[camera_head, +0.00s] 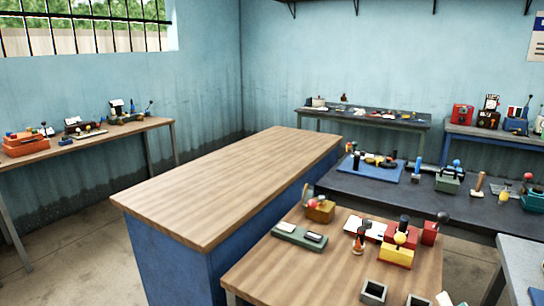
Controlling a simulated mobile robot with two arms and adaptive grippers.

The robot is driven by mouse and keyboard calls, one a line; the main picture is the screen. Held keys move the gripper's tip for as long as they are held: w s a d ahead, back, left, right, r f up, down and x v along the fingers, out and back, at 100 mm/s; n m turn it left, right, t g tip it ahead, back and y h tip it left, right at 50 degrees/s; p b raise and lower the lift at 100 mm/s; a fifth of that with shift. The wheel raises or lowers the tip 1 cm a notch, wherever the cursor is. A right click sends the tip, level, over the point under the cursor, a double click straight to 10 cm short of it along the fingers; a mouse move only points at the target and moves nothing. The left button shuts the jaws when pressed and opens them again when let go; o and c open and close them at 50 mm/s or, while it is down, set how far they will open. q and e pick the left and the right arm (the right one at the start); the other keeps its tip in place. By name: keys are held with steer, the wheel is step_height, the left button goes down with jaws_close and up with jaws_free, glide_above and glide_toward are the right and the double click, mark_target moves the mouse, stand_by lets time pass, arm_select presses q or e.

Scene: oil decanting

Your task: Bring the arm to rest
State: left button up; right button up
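Neither of my grippers shows in the head view, and no part of my arms is visible. What either gripper holds cannot be seen.
A blue counter with a bare wooden top (230,185) stands in the middle. A wooden table (290,268) at front right bears several small items, including a yellow box (396,257). A dark table (400,200) and cluttered side benches stand behind. Floor (75,255) is clear at left.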

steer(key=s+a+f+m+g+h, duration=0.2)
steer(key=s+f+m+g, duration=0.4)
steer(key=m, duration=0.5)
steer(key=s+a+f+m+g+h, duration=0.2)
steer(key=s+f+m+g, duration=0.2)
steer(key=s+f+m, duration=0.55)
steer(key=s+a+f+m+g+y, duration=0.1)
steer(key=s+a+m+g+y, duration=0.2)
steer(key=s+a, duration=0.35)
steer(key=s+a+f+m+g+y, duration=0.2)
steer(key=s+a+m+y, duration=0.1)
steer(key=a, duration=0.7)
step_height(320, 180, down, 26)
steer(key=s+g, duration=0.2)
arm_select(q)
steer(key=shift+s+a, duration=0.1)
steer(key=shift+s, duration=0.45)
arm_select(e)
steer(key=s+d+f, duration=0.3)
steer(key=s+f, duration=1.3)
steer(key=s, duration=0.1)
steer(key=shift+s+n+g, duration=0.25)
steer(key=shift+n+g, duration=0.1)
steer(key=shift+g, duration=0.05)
